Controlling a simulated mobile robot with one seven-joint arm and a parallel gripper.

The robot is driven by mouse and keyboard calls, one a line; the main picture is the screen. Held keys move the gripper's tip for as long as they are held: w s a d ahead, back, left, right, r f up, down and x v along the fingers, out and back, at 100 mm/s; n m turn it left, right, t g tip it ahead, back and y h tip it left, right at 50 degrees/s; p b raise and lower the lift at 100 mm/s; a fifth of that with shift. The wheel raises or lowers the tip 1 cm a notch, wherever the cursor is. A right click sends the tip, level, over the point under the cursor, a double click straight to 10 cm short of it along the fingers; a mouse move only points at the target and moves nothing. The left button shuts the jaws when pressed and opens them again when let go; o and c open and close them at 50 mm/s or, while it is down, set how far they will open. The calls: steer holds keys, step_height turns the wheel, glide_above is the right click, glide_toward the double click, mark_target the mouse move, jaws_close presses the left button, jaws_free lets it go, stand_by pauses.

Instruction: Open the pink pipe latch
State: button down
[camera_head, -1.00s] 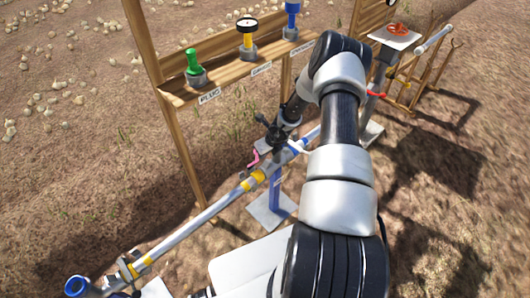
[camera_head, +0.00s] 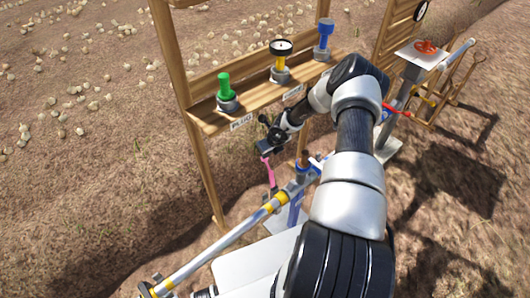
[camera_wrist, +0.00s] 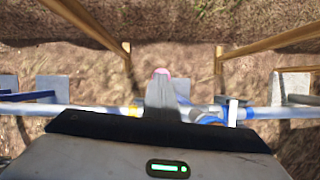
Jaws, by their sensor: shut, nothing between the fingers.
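The pink latch (camera_head: 268,172) stands nearly upright beside the metal pipe (camera_head: 225,243) in the head view. Its top end is close below my gripper (camera_head: 264,151); I cannot tell whether they touch. In the wrist view my gripper (camera_wrist: 162,97) is shut, with its fingers pointing down toward the pipe (camera_wrist: 75,110). A small pink tip of the latch (camera_wrist: 161,71) shows just beyond the fingers, which hide the rest of it. The pipe has yellow bands and a blue fitting (camera_wrist: 205,115) near the latch.
A wooden rack (camera_head: 205,120) stands behind the latch, holding a green plug (camera_head: 224,92), a yellow gauge (camera_head: 281,65) and a blue part (camera_head: 324,38). At right is a stand with a red valve wheel (camera_head: 426,47). Open soil lies beyond the rack.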

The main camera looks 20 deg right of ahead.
steer(key=shift+w+a, duration=0.3)
steer(key=shift+w, duration=0.35)
steer(key=shift+a, duration=0.2)
steer(key=shift+r, duration=0.1)
steer(key=shift+s+d+r, duration=0.2)
steer(key=shift+r, duration=0.35)
steer(key=shift+b+v, duration=0.3)
steer(key=shift+v, duration=0.45)
steer(key=s+d+b, duration=0.3)
steer(key=s+b, duration=0.9)
steer(key=s, duration=0.1)
